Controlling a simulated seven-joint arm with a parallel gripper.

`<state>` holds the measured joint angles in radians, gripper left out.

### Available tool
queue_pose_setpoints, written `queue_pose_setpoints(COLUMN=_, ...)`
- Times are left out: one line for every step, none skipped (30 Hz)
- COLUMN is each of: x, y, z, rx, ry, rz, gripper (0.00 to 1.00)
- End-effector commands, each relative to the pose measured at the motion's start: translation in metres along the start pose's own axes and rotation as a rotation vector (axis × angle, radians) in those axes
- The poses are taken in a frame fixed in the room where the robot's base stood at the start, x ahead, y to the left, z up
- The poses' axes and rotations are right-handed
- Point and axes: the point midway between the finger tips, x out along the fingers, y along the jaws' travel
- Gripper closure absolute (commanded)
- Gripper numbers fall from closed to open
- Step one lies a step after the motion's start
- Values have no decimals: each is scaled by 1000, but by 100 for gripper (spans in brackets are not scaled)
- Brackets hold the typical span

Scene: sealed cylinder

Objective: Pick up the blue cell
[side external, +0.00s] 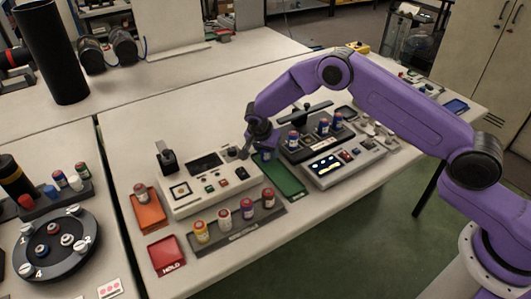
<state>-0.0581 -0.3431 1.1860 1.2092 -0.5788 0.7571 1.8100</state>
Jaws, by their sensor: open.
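Which one is the task's blue cell I cannot tell. My gripper (246,152) is open and points down, left of that rack, above the gap between the white panel device and the green tray. It appears empty and apart from the blue cells. Its fingertips are small and dark, so their detail is hard to see.
A green tray (280,179) lies below my gripper. The white panel device (211,181) stands to its left, with a grey rack (238,222) of several cells in front. A red HOLD tray (166,254) and an orange tray (148,213) lie left. A round carousel (40,262) stands far left.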

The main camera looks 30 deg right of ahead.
Motion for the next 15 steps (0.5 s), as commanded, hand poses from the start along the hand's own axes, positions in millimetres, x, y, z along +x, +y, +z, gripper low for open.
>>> queue_pose_setpoints(x=0, y=0, z=0, rx=0, ry=0, rz=-1, gripper=52)
queue_pose_setpoints(x=0, y=0, z=0, rx=0, ry=0, rz=-1, gripper=52)
queue_pose_setpoints(x=0, y=0, z=0, rx=0, ry=0, rz=-1, gripper=52)
queue_pose_setpoints(x=0, y=0, z=0, rx=0, ry=0, rz=-1, gripper=52)
queue_pose_setpoints(x=0, y=0, z=0, rx=0, ry=0, rz=-1, gripper=55)
queue_pose_setpoints(x=0, y=0, z=0, rx=0, ry=0, rz=-1, gripper=68)
queue_pose_setpoints(x=0, y=0, z=0, rx=0, ry=0, rz=-1, gripper=78)
queue_pose_setpoints(x=0, y=0, z=0, rx=0, ry=0, rz=-1, gripper=88)
queue_pose_setpoints(x=0, y=0, z=0, rx=0, ry=0, rz=-1, gripper=93)
queue_pose_setpoints(x=0, y=0, z=0, rx=0, ry=0, rz=0, gripper=93)
queue_pose_setpoints(x=-1, y=0, z=0, rx=0, ry=1, rz=-1, gripper=93)
queue_pose_setpoints(x=-1, y=0, z=0, rx=0, ry=1, rz=-1, gripper=93)
queue_pose_setpoints(x=-1, y=0, z=0, rx=0, ry=1, rz=-1, gripper=93)
queue_pose_setpoints(x=-1, y=0, z=0, rx=0, ry=1, rz=-1, gripper=93)
queue_pose_setpoints(x=-1, y=0, z=0, rx=0, ry=1, rz=-1, gripper=93)
